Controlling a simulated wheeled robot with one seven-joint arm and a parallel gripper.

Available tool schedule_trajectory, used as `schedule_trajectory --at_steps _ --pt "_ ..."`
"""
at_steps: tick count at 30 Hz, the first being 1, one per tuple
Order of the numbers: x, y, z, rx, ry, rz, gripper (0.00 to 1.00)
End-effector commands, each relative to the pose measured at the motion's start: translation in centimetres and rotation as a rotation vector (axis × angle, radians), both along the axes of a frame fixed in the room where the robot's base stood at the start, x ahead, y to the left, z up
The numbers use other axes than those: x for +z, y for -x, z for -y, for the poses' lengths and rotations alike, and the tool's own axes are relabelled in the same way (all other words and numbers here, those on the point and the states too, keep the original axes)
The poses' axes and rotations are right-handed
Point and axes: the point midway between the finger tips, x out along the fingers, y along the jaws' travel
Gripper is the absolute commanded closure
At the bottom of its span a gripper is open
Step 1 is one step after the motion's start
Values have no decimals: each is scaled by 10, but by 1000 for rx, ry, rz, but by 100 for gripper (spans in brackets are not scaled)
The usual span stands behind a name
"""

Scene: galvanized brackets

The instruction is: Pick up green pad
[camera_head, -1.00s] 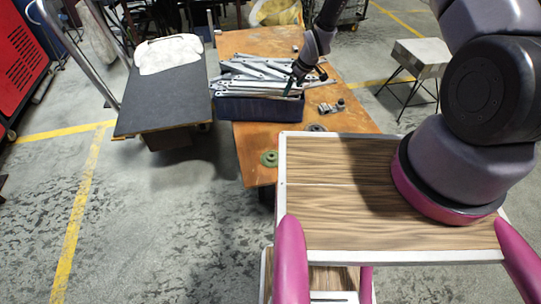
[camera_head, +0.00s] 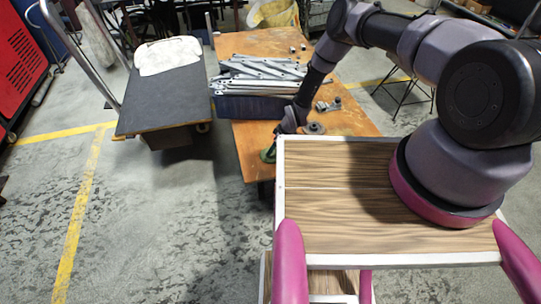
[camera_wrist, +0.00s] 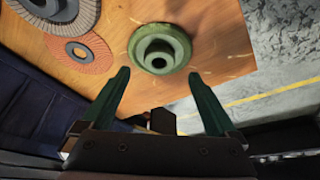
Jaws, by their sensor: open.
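The green pad (camera_wrist: 160,47) is a round green disc with a raised ring and a hole in its middle. It lies on the orange-brown table near its edge in the wrist view. In the head view my gripper (camera_head: 272,152) is over the pad's spot at the near left corner of the table and mostly hides it. In the wrist view my gripper (camera_wrist: 157,85) is open, with two green fingers apart and nothing between them. The pad sits just beyond the fingertips, roughly centred between them.
A blue bin (camera_head: 250,106) of grey metal brackets stands on the table (camera_head: 345,113). Grinding discs (camera_wrist: 85,54) lie beside the pad, left in the wrist view. Metal fittings (camera_head: 329,104) lie farther right. A dark cart (camera_head: 160,98) with a white cloth stands left.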

Motion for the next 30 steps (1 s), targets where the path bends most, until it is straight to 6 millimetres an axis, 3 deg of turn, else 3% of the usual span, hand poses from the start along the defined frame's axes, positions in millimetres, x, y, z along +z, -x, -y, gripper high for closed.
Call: schedule_trajectory --at_steps 9,18,19,20,26,30 --pt "-40 -8 -13 -2 -1 0 6" --pt "-46 -9 -15 -2 0 -1 6" --pt "-46 -9 -15 -2 0 -1 10" --pt "-46 -9 -15 -2 0 -1 21" --pt "-45 -9 -15 -1 0 0 98" --pt "-45 -9 -15 -1 0 0 100"
